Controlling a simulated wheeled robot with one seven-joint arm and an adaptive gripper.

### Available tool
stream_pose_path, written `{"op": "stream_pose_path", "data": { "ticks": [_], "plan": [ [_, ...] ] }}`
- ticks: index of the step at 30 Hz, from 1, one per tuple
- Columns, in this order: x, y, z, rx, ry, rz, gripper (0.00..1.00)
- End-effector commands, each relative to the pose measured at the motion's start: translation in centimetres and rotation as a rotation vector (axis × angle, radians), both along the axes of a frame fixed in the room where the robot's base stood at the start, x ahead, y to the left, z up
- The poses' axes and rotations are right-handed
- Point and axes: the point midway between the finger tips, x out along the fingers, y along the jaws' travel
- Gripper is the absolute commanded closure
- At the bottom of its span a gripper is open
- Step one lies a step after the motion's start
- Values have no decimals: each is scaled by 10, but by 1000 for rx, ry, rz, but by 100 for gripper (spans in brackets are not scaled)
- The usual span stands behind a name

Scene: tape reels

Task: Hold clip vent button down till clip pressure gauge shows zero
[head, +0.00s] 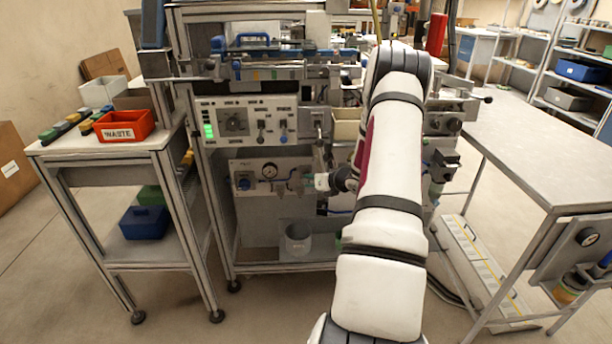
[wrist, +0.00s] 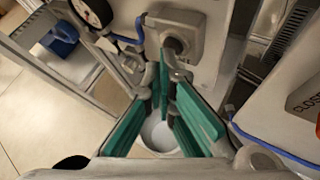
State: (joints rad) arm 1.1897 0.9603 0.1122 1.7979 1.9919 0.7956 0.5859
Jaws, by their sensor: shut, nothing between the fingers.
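A round pressure gauge (head: 269,170) with a white face sits on the lower grey panel of the machine; part of it shows at the top left of the wrist view (wrist: 93,10). Its reading is too small or cut off to tell. In the wrist view, a grey square block with a round dark button-like part (wrist: 175,45) is just beyond my fingertips; its label is unreadable, so I cannot tell whether it is the clip vent button. My gripper (wrist: 164,72) has teal finger pads, is shut and empty, and points at this block. I cannot tell whether they touch. In the head view my arm partly covers this area.
A control panel (head: 250,124) with green lights and knobs sits above. A side table (head: 75,148) at left carries an orange waste tray (head: 124,125). A bare metal table (head: 545,150) is at right.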

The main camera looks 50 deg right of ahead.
Motion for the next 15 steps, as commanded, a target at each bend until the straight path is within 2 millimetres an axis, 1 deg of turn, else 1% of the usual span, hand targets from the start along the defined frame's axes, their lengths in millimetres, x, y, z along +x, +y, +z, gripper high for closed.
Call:
{"op": "stream_pose_path", "data": {
  "ticks": [8,15],
  "plan": [
    [-9,9,0,1,1,-1,100],
    [-9,10,0,0,0,-1,100]
  ]
}}
